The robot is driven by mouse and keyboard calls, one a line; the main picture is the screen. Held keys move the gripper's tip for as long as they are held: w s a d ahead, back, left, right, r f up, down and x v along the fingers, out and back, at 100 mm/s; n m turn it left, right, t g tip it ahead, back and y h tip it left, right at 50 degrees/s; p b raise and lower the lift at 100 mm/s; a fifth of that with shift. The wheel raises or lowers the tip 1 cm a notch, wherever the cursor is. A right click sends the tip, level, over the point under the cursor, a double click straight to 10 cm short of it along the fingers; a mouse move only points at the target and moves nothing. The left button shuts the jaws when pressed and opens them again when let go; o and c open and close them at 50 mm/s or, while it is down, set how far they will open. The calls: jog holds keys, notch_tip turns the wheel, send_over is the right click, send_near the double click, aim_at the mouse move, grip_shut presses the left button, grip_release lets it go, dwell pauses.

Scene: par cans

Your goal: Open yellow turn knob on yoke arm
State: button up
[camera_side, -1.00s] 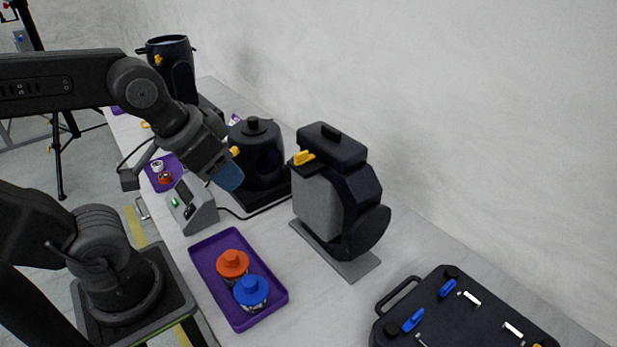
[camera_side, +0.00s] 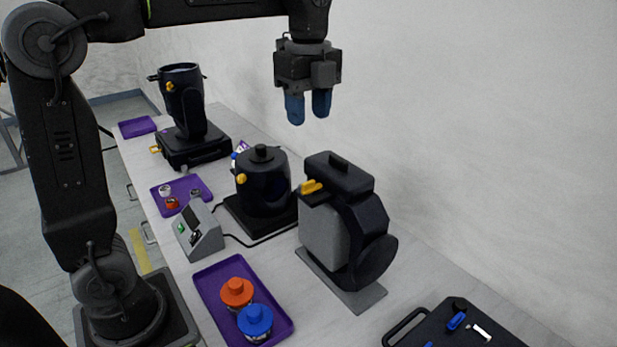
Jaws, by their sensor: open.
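The par can at the back (camera_side: 184,92) is a black cylinder held on a yoke arm (camera_side: 191,122) above a black base (camera_side: 194,149). A yellow knob (camera_side: 171,86) shows on its side. A second black rounded unit (camera_side: 263,185) has a yellow knob (camera_side: 242,179) at its left. Which knob the task means I cannot tell. My gripper (camera_side: 308,108) points down with its two blue fingertips apart and empty. It is high above the table, right of the par can in the picture and clear of every knob.
A dark and grey device (camera_side: 342,220) with a yellow lever (camera_side: 311,187) stands at centre right. A purple tray (camera_side: 211,290) holds an orange and a blue-capped jar. A grey box (camera_side: 198,232) with a cable sits behind it. A black case (camera_side: 455,327) lies front right.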

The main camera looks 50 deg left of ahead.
aim_at(308, 182)
notch_tip(308, 182, down, 14)
jog(key=shift+r, duration=0.1)
dwell(0.4)
jog(key=c, duration=0.6)
